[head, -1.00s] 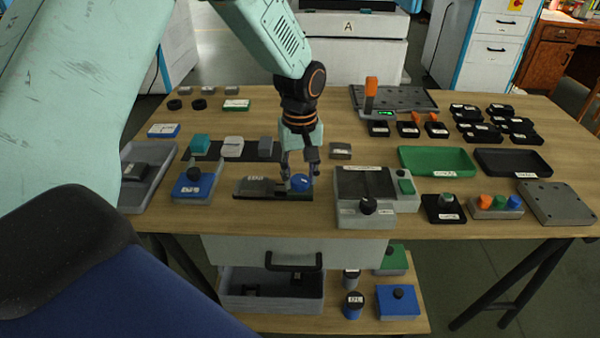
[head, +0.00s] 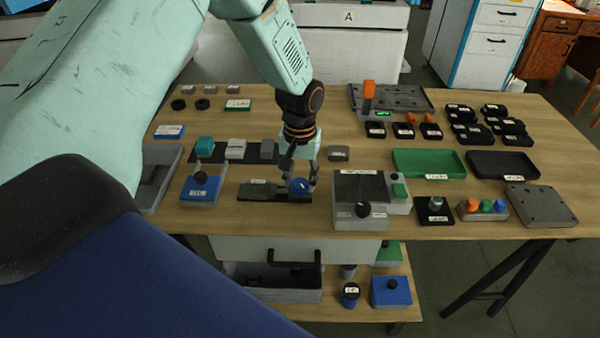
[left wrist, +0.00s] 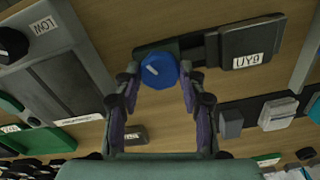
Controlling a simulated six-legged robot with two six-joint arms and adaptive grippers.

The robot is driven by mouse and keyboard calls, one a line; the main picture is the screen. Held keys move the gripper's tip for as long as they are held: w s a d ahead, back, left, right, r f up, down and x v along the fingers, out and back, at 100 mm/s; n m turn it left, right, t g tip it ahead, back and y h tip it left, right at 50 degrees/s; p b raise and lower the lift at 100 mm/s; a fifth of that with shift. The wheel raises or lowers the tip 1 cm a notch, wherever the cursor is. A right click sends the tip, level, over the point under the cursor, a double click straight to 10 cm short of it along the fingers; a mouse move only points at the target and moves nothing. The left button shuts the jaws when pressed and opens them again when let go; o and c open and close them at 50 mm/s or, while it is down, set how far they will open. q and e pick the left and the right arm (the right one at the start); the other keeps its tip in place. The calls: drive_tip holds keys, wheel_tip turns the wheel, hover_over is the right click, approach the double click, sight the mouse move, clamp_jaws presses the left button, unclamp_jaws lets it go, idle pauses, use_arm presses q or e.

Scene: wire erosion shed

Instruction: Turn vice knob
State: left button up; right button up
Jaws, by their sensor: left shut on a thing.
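The vice (head: 259,190) is a dark grey block on a black base, lying at the front middle of the table. It also shows in the left wrist view (left wrist: 252,42), with a white label reading UY9. Its blue knob (head: 299,186) sits at the right end of the base. The knob's face has a white mark in the left wrist view (left wrist: 158,71). My left gripper (head: 300,184) reaches down from above and is shut on the blue knob, with one finger on each side of it. My right gripper is not in view.
A grey box with a black knob (head: 361,216) stands close right of the vice. A blue box with a black knob (head: 200,190) stands to its left. Behind are small blocks on a black strip (head: 222,154). Green (head: 435,162) and black (head: 504,164) trays lie to the right.

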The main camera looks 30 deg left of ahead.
sight(300, 183)
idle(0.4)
use_arm(q)
drive_tip(key=o, duration=1.2)
drive_tip(key=shift+c, duration=0.2)
drive_tip(key=shift+r, duration=0.15)
wheel_tip(300, 183, up, 12)
drive_tip(key=shift+f, duration=0.2)
